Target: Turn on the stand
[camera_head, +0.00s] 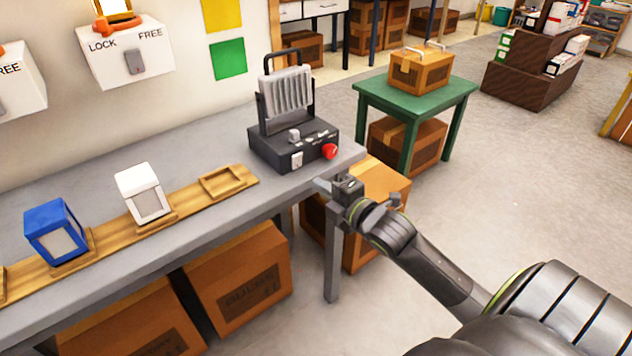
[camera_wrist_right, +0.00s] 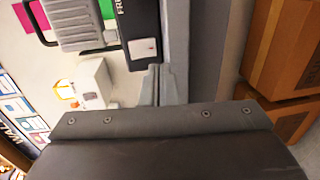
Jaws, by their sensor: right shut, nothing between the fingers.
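The stand (camera_head: 293,143) is a dark box with a ribbed grey lamp panel (camera_head: 287,92) and a handle on top, at the right end of the grey workbench. Its front has a white switch (camera_head: 297,160), a grey knob (camera_head: 294,135) and a red round button (camera_head: 330,151). My right gripper (camera_head: 325,184) is shut and empty, just in front of the bench edge, below and apart from the red button. In the right wrist view the stand (camera_wrist_right: 139,22) and its white switch (camera_wrist_right: 144,49) lie beyond the fingertips (camera_wrist_right: 155,70). My left gripper is out of view.
A wooden rail (camera_head: 208,193) on the bench holds a blue cube (camera_head: 56,232) and a white cube (camera_head: 143,193). Wall boxes read LOCK and FREE (camera_head: 128,55). Cardboard boxes (camera_head: 237,277) stand under the bench. A green table (camera_head: 416,95) stands behind right; open floor lies right.

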